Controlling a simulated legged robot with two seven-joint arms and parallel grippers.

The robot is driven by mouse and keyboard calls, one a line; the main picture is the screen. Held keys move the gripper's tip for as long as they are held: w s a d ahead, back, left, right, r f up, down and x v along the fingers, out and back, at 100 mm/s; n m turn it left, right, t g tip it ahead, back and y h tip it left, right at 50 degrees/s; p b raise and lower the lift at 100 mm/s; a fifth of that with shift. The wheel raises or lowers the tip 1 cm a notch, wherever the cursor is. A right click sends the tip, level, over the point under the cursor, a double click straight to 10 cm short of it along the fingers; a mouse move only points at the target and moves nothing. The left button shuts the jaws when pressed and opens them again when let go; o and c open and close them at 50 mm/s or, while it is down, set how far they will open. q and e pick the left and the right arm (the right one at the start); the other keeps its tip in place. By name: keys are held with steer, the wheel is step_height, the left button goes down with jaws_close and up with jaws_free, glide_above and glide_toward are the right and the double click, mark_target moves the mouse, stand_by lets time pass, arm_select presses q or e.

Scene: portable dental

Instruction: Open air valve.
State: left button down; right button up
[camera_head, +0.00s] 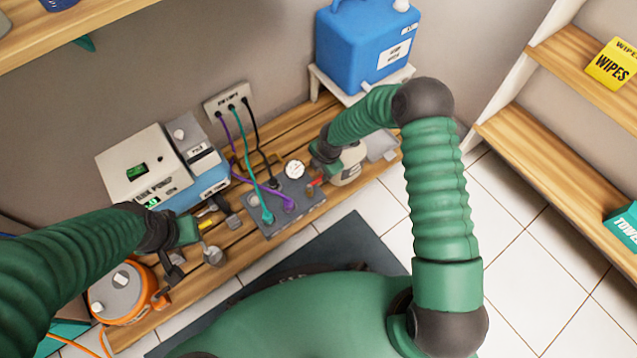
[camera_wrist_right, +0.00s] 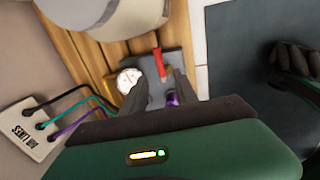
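The air valve has a red lever (camera_head: 315,182) on a grey panel (camera_head: 262,223) on the wooden bench, beside a round white gauge (camera_head: 294,170). In the right wrist view, the red lever (camera_wrist_right: 159,65) stands beyond the fingertips, roughly in line with the gap between them, with brass below it. The gauge (camera_wrist_right: 129,79) is left of it. My right gripper (camera_wrist_right: 160,88) is open with nothing between its fingers; I cannot tell any contact with the lever. My left gripper (camera_head: 194,258) is over the left part of the bench; its finger opening is unclear.
Purple and teal hoses run from the panel to a wall outlet plate (camera_head: 229,102). A white-and-blue unit (camera_head: 150,170) stands left, an orange canister (camera_head: 125,295) at front left. A blue jug (camera_head: 365,45) stands on a white stand behind. A cream container (camera_head: 350,165) is close to my right gripper.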

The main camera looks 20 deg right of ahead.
steer(key=f+b, duration=0.1)
steer(key=f, duration=0.1)
steer(key=w+f+b, duration=0.1)
steer(key=f, duration=0.2)
steer(key=f+b, duration=0.1)
steer(key=f, duration=0.1)
steer(key=shift+w+a+f+b, duration=0.15)
steer(key=shift+a+f+b, duration=0.15)
steer(key=shift+b, duration=0.05)
jaws_close()
stand_by(0.9)
